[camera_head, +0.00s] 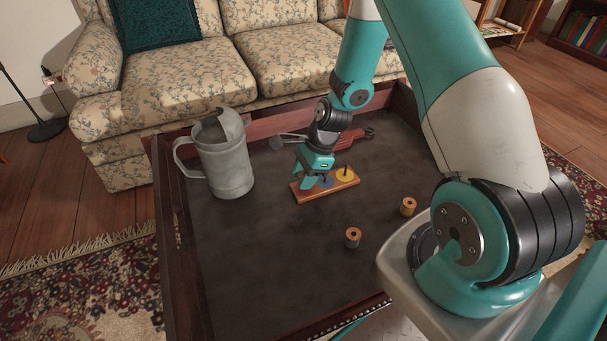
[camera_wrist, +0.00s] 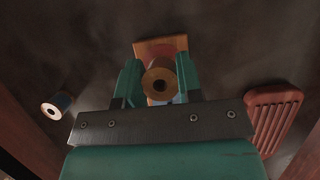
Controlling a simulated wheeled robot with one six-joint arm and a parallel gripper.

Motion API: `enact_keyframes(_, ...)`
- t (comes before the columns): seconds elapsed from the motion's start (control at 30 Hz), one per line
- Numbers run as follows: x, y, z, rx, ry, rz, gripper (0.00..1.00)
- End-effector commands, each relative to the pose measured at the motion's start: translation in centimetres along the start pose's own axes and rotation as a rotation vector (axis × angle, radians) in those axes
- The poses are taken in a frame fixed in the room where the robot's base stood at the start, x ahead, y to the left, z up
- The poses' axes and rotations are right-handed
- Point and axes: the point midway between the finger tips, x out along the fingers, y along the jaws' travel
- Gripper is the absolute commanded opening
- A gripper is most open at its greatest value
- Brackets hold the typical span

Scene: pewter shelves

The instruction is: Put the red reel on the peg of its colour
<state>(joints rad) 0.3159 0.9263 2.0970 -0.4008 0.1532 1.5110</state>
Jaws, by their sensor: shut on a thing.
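My gripper (camera_head: 314,176) is at the left part of a wooden peg board (camera_head: 335,188) on the dark table. In the wrist view the board (camera_wrist: 163,46) shows beyond the reel. I cannot tell whether the reel touches a peg.
Two other reels stand on the table: a dark-wound one (camera_head: 353,238) in front and a yellowish one (camera_head: 408,206) to the right. A red slatted object (camera_head: 354,138) lies behind the board. The front left table area is clear.

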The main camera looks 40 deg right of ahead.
Motion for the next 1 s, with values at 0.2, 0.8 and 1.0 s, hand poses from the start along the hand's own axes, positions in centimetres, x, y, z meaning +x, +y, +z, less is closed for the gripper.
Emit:
enact_keyframes(0.2,0.1,0.0,0.0,0.000,0.000,0.000,0.11)
enact_keyframes(0.8,-1.1,0.0,0.0,0.000,0.000,-0.001,0.63)
enact_keyframes(1.0,-5.5,-0.1,0.1,0.001,0.000,-0.005,0.63)
